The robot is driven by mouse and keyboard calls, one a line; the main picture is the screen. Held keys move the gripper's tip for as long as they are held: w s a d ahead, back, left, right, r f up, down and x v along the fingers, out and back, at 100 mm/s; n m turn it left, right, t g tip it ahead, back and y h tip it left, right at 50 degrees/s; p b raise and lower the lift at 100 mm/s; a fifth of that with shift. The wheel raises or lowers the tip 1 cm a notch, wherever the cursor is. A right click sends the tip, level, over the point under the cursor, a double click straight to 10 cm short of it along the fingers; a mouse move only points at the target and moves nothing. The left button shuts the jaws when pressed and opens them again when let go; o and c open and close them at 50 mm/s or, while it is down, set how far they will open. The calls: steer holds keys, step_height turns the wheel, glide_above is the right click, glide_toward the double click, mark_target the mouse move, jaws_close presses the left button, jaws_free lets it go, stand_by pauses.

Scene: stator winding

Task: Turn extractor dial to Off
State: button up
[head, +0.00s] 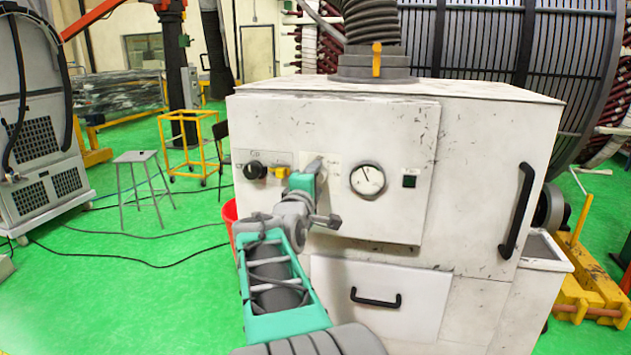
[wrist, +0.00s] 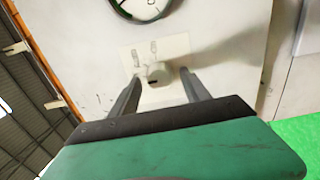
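The extractor is a scuffed white cabinet (head: 480,150) with a raised control panel (head: 405,125) on its front. In the wrist view a small pale dial (wrist: 158,73) sits on a label plate (wrist: 178,46) with two small marks too blurred to read. My gripper (wrist: 161,84) is open, with one finger on each side of this dial and a visible gap to both. In the head view my gripper (head: 312,168) is at the panel, left of the gauge, and hides most of the dial. I cannot tell the dial's setting.
A round gauge (head: 367,180) and a dark green switch (head: 409,181) are right of my gripper. A black knob (head: 255,170) and a yellow part (head: 282,172) are left of it. A drawer handle (head: 375,298) and door handle (head: 517,210) stick out. A stool (head: 139,158) stands left.

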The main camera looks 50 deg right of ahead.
steer(key=shift+a, duration=0.1)
steer(key=b+v, duration=0.1)
steer(key=v, duration=0.6)
steer(key=shift+s+a, duration=0.2)
steer(key=shift+a, duration=0.1)
